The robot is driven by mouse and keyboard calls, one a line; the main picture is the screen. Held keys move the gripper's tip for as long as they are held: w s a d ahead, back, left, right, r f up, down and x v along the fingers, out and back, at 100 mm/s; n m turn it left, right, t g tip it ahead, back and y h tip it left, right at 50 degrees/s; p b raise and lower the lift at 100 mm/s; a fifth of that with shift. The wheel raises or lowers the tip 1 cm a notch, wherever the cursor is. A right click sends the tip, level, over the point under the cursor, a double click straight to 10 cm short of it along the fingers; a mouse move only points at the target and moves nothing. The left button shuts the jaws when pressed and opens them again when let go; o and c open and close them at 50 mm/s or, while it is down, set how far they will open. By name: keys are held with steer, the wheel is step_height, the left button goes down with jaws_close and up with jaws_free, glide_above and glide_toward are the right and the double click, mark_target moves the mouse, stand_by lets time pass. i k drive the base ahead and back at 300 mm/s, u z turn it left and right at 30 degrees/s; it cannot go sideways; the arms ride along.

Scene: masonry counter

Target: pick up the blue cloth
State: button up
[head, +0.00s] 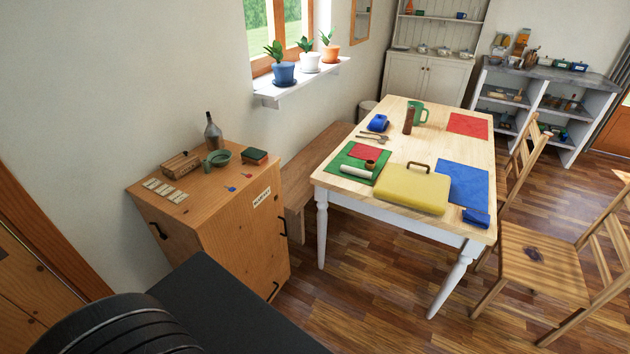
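A flat blue cloth (464,182) lies on the right side of the wooden table (435,142), near the table's right edge. A yellow case (410,190) with a brown handle lies just left of it; I cannot tell whether they touch. A small blue object (476,217) lies close to its near edge, by the table corner. My gripper is out of view; only dark parts of my own body show at the lower left.
A red cloth (468,125) and a green cloth (346,160) also lie on the table, with a green mug (419,113) at the back. A chair (540,265) stands at the right, a bench (300,182) at the left. A wooden cabinet (225,215) stands nearer.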

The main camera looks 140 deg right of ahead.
mark_target(471, 217)
steer(key=u, duration=4.1)
steer(key=i, duration=0.35)
steer(key=u, duration=2.4)
steer(key=i, duration=2.1)
steer(key=z, duration=0.1)
